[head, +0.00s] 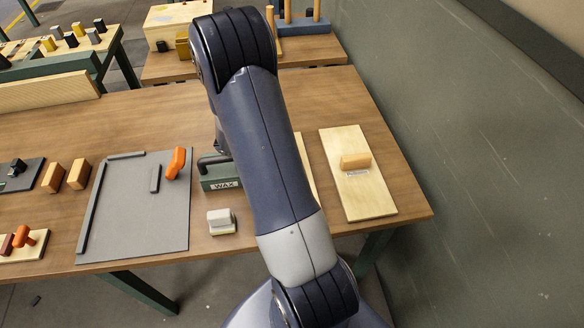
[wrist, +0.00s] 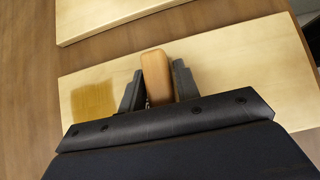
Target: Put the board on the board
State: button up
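In the wrist view a pale wooden board (wrist: 230,55) with a darker brown square patch (wrist: 93,100) lies under my gripper (wrist: 158,85). A tan wooden block (wrist: 156,72) stands between my two fingers. The fingers are close beside it; I cannot tell whether they press on it. A second pale board (wrist: 100,15) shows at the top left, apart from the first. In the head view one pale board (head: 304,155) is mostly hidden behind my arm. Another board (head: 370,198) lies to its right with a tan block (head: 355,162) on it. My gripper is hidden there.
A green WAX box (head: 222,178) and a small white-topped block (head: 221,221) stand left of my arm. A grey mat (head: 135,225) with an orange piece (head: 176,163) is further left. A green wall (head: 440,150) runs along the right of the table.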

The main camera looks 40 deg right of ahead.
jog(key=o, duration=0.3)
jog(key=v, duration=1.2)
jog(key=shift+r, duration=0.1)
jog(key=x, duration=1.2)
jog(key=shift+s+d+f, duration=0.1)
jog(key=shift+f, duration=0.15)
notch_tip(320, 180, up, 2)
jog(key=shift+r, duration=0.65)
